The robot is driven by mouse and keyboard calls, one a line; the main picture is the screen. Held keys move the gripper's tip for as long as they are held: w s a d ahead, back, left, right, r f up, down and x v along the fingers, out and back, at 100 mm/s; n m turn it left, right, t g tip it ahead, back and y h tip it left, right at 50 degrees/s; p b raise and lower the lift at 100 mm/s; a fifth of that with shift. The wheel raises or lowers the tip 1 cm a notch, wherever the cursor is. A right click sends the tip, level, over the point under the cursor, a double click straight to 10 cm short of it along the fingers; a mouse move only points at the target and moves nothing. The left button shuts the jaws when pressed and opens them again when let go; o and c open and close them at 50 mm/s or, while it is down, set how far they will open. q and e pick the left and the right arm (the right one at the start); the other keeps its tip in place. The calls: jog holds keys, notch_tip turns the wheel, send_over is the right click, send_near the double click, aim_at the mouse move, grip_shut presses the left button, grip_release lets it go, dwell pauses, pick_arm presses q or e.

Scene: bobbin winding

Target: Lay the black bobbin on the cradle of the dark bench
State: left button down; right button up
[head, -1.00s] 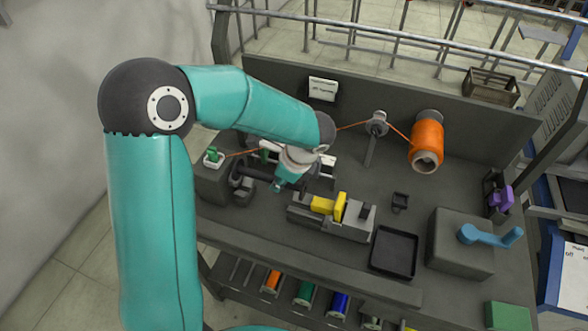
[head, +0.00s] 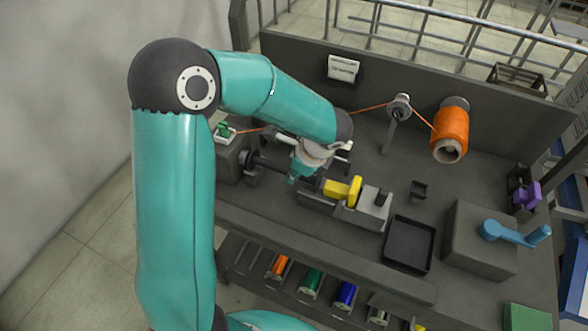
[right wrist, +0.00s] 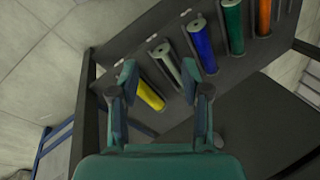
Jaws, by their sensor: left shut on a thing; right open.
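The black bobbin (head: 268,162) shows in the head view as a dark cylinder with a round flange at its left end. My left gripper (head: 297,176) is shut at its right part, and the hand hides that end. The bobbin lies over the left part of the dark bench (head: 300,235), close to a small dark support (head: 248,177); I cannot tell whether they touch. I cannot make out clearly which part is the cradle. My right gripper (right wrist: 159,72) is open and empty in the right wrist view, above the lower rack.
A grey unit with a yellow block (head: 342,188) stands right of my left gripper. A black tray (head: 409,244), a box with a blue crank (head: 500,231) and an orange spool (head: 451,130) are further right. Coloured rolls (right wrist: 201,47) lie in the rack below the bench.

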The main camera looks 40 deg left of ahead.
pick_arm(q)
jog(key=c, duration=1)
grip_release()
jog(key=shift+o, duration=0.2)
jog(key=shift+r, duration=0.1)
jog(key=v, duration=1.1)
jog(key=shift+d+r, duration=0.15)
jog(key=shift+r, duration=0.25)
